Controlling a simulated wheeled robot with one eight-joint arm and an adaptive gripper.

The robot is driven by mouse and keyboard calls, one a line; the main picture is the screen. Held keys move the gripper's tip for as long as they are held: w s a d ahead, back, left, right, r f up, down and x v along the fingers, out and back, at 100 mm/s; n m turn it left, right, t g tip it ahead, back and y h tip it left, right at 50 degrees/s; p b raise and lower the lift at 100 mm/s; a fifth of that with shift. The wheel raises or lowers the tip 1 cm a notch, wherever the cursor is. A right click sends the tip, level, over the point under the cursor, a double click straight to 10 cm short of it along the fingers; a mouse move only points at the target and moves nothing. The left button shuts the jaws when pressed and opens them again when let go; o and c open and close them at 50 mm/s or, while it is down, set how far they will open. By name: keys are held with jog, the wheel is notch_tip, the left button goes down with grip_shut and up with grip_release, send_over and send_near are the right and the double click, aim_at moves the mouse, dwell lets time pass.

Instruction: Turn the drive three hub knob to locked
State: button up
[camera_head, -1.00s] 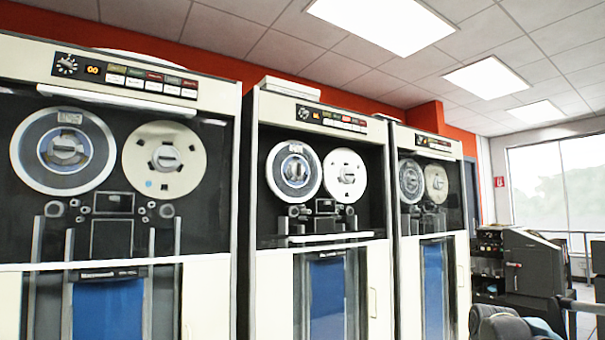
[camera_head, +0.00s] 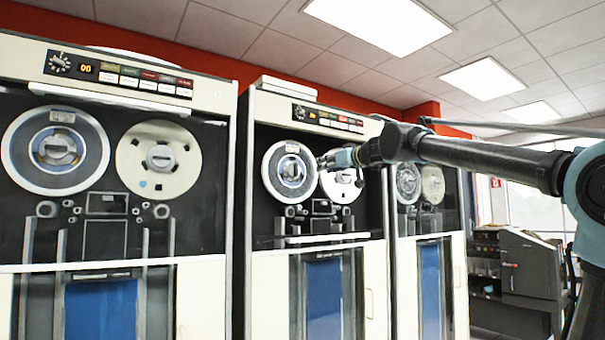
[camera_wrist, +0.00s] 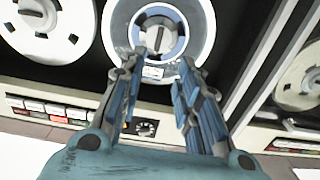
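The middle tape drive (camera_head: 318,220) has a left reel (camera_head: 270,172) with a grey and blue hub and a bar-shaped hub knob (camera_head: 292,170). I cannot read which drive is number three. My gripper (camera_head: 323,162) is in front of this drive, just right of that knob in the head view. The wrist view is upside down; there the knob (camera_wrist: 156,38) stands roughly upright, just beyond the fingertips. My gripper (camera_wrist: 163,62) is open, its fingers apart and empty. I see no contact with the knob. Any lock marking is too small to read.
The white reel (camera_wrist: 48,25) sits beside the hub reel. The drive's control panel, with a small dial (camera_wrist: 145,128) and buttons, lies above the reels in the head view. A left drive (camera_head: 110,250) and a right drive (camera_head: 430,260) flank it. A dark machine (camera_head: 530,265) stands right.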

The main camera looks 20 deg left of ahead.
aim_at(297, 169)
jog(key=x, duration=0.6)
jog(key=r+x, duration=0.1)
jog(key=x, duration=1.1)
jog(key=shift+r, duration=0.25)
